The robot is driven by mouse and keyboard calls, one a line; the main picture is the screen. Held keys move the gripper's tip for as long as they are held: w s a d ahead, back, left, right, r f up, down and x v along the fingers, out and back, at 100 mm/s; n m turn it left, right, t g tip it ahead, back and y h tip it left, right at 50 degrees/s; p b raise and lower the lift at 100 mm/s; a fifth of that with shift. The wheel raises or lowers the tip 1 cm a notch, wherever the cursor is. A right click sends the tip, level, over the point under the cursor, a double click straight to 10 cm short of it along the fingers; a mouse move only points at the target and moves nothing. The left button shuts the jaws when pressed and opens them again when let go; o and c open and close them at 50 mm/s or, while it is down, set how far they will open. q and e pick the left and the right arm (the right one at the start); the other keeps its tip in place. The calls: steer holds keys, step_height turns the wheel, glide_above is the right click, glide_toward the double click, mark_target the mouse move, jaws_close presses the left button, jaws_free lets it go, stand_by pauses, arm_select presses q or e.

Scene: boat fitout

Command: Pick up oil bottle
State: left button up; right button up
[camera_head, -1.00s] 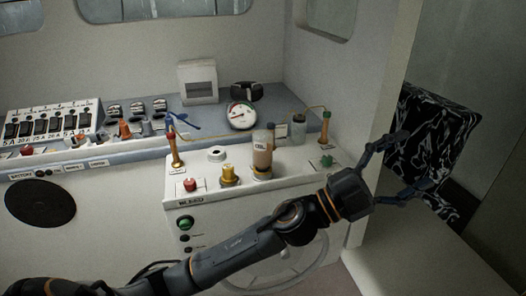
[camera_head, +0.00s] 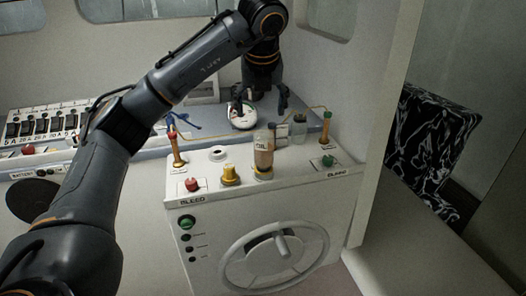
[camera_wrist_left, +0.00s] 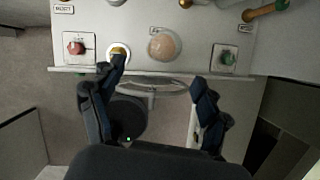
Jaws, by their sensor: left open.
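The oil bottle (camera_head: 263,155) stands upright on the white console, an amber-brown bottle with a clear upper part and an "OIL" label. In the left wrist view it shows from above as a round tan shape (camera_wrist_left: 163,47), a little beyond the gap between my fingers. My left gripper (camera_head: 261,107) is open and empty, pointing down, above the bottle in the head view. Its fingers also show in the left wrist view (camera_wrist_left: 158,73), spread apart and not touching the bottle. My right gripper is not in view.
Close to the bottle stand a yellow knob (camera_head: 230,175), a clear jar (camera_head: 299,129) and a green knob (camera_head: 328,160). A red knob (camera_head: 192,185) and a brass-coloured post (camera_head: 178,150) stand to the left. A handwheel (camera_head: 275,255) is on the console front.

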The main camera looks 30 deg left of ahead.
mark_target(261, 135)
arm_select(q)
steer(key=p+x, duration=0.1)
steer(key=x, duration=0.7)
steer(key=shift+d+f, duration=0.1)
steer(key=shift+w+f+p, duration=0.1)
steer(key=shift+f+p, duration=0.25)
steer(key=shift+p, duration=0.1)
steer(key=p+x, duration=0.1)
steer(key=x, duration=0.2)
steer(key=p+x, duration=0.1)
steer(key=shift+w+d+f+p, duration=0.2)
steer(key=shift+f+p, duration=0.05)
steer(key=shift+p, duration=0.1)
steer(key=shift+f, duration=0.2)
steer(key=shift+r, duration=0.1)
steer(key=c, duration=1.6)
